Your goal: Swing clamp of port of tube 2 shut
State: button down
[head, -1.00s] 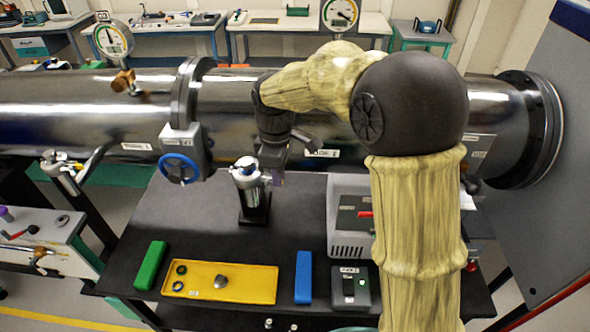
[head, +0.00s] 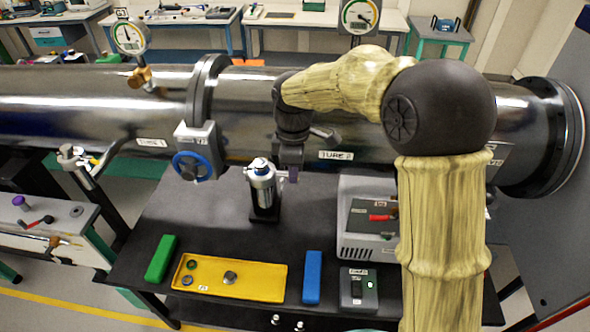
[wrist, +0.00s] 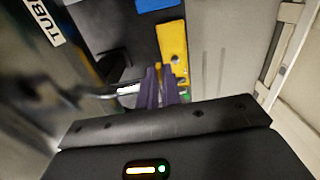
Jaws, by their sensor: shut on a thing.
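Tube 2 (head: 385,140) is the shiny metal pipe section to the right of the flange, with its label (head: 335,155) facing me. My gripper (head: 293,174) is in front of the tube, left of that label. Its purple fingers also show in the wrist view (wrist: 161,88), close together. A small metal part (wrist: 127,89) lies at the left side of the fingertips and looks like part of the port clamp. The fingers and my wrist hide most of the port and clamp, so the clamp's angle cannot be told. A grey lever-like piece (head: 325,134) sticks out right of my wrist.
A silver cylinder on a stand (head: 262,180) is just left of my gripper. A valve with a blue handwheel (head: 191,166) is farther left. A yellow tray (head: 250,285), green block (head: 160,258), blue block (head: 312,277) and grey box (head: 365,220) are on the black table.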

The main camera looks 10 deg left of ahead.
jog(key=c, duration=1.6)
grip_release()
jog(key=shift+w, duration=0.15)
notch_tip(320, 180, up, 18)
jog(key=shift+f+b, duration=0.25)
jog(key=shift+b, duration=0.9)
jog(key=shift+f, duration=0.1)
jog(key=d+f+m+t+b, duration=0.1)
jog(key=d+f+m+b, duration=0.1)
jog(key=d+f+m, duration=0.95)
jog(key=s+d+f+m, duration=0.2)
jog(key=s+d+f, duration=0.2)
jog(key=d+f, duration=0.1)
jog(key=s+d+f+m+t, duration=0.1)
jog(key=s+d+f+m, duration=0.2)
jog(key=s+d+f, duration=0.2)
jog(key=s+d+f+m+b, duration=0.1)
jog(key=s+d+f+m, duration=0.1)
jog(key=s+d+f, duration=0.2)
jog(key=shift+s+d+f+m+t, duration=0.2)
jog(key=shift+d+f+m+t, duration=0.25)
jog(key=shift+f, duration=0.35)
